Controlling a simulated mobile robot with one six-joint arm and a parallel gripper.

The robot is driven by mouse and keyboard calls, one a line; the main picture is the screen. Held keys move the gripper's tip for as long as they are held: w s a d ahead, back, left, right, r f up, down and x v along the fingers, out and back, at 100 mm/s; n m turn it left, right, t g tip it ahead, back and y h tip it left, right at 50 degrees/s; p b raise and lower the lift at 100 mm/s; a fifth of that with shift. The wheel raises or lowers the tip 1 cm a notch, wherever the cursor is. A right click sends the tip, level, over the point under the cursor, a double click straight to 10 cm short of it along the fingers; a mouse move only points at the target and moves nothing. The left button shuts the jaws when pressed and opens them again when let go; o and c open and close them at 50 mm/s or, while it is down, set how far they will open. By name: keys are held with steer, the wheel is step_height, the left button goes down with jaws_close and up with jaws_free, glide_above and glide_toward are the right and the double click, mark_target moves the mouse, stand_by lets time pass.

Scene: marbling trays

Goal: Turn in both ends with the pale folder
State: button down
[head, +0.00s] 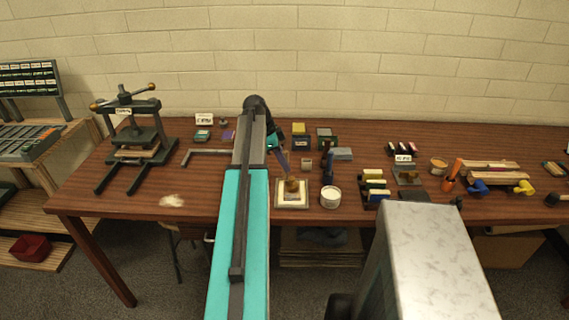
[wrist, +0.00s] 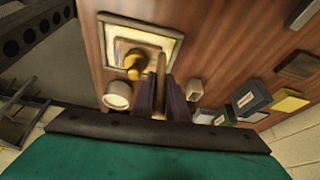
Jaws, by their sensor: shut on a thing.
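My gripper (wrist: 160,88) is shut on a narrow tan strip, which looks like the pale folder (wrist: 160,66), and it points towards the table. In the head view my gripper (head: 285,165) is just above the far side of a small cream-rimmed tray (head: 280,205). The wrist view shows this tray (wrist: 172,44) with a pale sheet or block inside. A brass-coloured weight with a knob (wrist: 133,66) stands on it, also in the head view (head: 291,186). I cannot make out the ends to be turned in, nor whether the folder's tip touches anything.
A white round pot (head: 330,197) stands right of the tray. A press (head: 130,140) stands at the left. The table is fairly clear between press and arm.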

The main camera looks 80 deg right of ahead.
steer(key=shift+f, duration=0.2)
stand_by(0.3)
steer(key=shift+s+d+b, duration=0.2)
steer(key=shift+s, duration=1.1)
steer(key=shift+s+d+b, duration=0.15)
steer(key=shift+s, duration=1.15)
stand_by(2.7)
steer(key=shift+r, duration=0.5)
steer(key=shift+r+p, duration=1.55)
steer(key=shift+r, duration=1.4)
